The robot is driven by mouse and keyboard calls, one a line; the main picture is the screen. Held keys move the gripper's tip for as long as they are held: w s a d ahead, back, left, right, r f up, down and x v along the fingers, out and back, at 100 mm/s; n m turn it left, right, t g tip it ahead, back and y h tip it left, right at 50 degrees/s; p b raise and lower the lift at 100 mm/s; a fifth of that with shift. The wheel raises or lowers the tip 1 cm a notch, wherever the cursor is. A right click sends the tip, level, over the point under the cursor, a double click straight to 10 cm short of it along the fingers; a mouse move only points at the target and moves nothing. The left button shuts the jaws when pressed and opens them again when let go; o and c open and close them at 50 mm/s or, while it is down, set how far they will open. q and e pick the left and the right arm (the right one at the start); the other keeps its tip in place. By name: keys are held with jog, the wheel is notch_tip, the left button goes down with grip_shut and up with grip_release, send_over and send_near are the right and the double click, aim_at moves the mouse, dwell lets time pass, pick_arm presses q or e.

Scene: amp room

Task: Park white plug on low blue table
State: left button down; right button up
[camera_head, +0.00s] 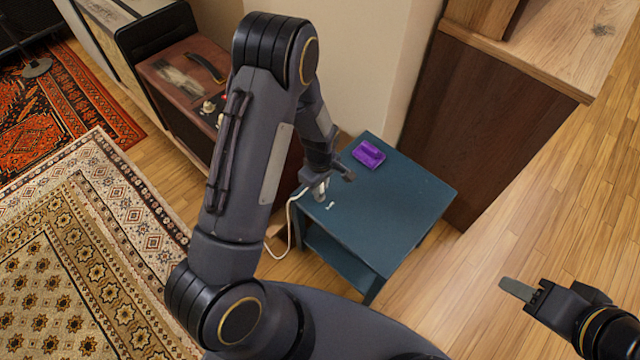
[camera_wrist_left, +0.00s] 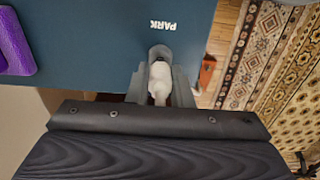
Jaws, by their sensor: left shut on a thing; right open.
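The low blue table (camera_head: 385,215) stands in the middle of the head view, and its top also fills the upper left of the left wrist view (camera_wrist_left: 100,50). My left gripper (camera_head: 322,190) is at the table's left edge, shut on the white plug (camera_wrist_left: 159,80), which shows between its fingers in the left wrist view. A white cable (camera_head: 289,225) hangs from there to the floor. A white PARK mark (camera_wrist_left: 163,25) is on the tabletop just beyond the plug. Whether the plug touches the table I cannot tell. My right gripper (camera_head: 522,290) is open and empty over the floor at lower right.
A purple object (camera_head: 369,154) lies at the table's back corner and shows at the wrist view's left edge (camera_wrist_left: 12,45). A dark wooden cabinet (camera_head: 485,120) stands behind right, a brown case (camera_head: 180,80) behind left. The table's front and right are clear.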

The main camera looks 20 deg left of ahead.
pick_arm(q)
jog(key=shift+f+b, duration=0.5)
jog(key=shift+f, duration=0.2)
jog(key=c, duration=1.2)
grip_release()
notch_tip(320, 180, up, 7)
jog(key=shift+r+p, duration=0.1)
jog(key=shift+p, duration=0.95)
jog(key=shift+r, duration=0.35)
